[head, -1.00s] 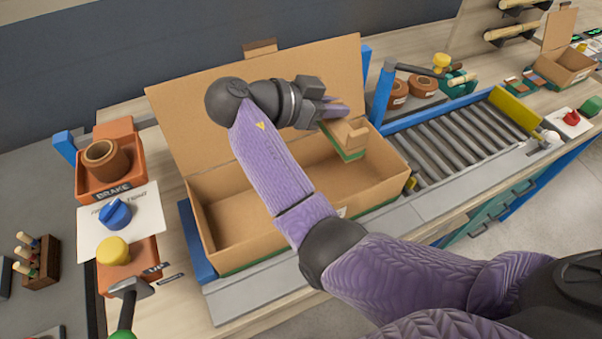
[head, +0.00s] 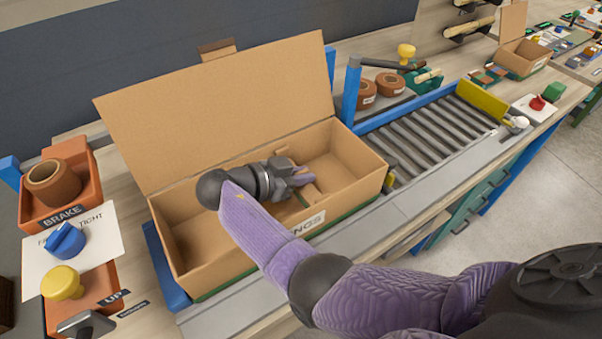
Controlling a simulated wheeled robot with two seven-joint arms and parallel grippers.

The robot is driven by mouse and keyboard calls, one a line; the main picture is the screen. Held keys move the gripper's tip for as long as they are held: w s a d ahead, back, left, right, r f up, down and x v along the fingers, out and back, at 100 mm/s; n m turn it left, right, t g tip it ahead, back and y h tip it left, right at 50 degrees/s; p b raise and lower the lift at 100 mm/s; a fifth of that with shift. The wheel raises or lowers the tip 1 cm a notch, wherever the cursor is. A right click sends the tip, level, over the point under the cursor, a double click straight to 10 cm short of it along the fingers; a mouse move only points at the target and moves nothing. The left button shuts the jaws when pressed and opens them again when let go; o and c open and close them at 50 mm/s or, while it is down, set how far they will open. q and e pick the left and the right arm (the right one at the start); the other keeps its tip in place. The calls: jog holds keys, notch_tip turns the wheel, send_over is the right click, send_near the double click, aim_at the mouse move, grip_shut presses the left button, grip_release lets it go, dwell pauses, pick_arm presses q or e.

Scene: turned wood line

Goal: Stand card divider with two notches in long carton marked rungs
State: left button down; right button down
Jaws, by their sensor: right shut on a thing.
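The long carton (head: 178,253) stands open on the bench with its lid raised at the back. The end of a label reading "NGS" (head: 308,226) shows on its front wall. My right gripper (head: 306,178) is down inside the carton, right of its middle. My left gripper is not in view.
A roller conveyor (head: 430,125) with a yellow stop (head: 482,99) lies right of the carton. Orange trays with a brown ring (head: 54,184), a blue knob (head: 65,240) and a yellow knob (head: 62,283) stand at left. Brown rolls (head: 390,85) sit behind the conveyor.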

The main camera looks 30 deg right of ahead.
jog(key=shift+s+f+b, duration=0.1)
jog(key=shift+f+b, duration=0.25)
jog(key=shift+f, duration=0.15)
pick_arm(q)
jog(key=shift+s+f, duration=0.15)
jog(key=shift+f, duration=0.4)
pick_arm(e)
jog(key=c, duration=0.7)
grip_release()
jog(key=shift+f, duration=0.15)
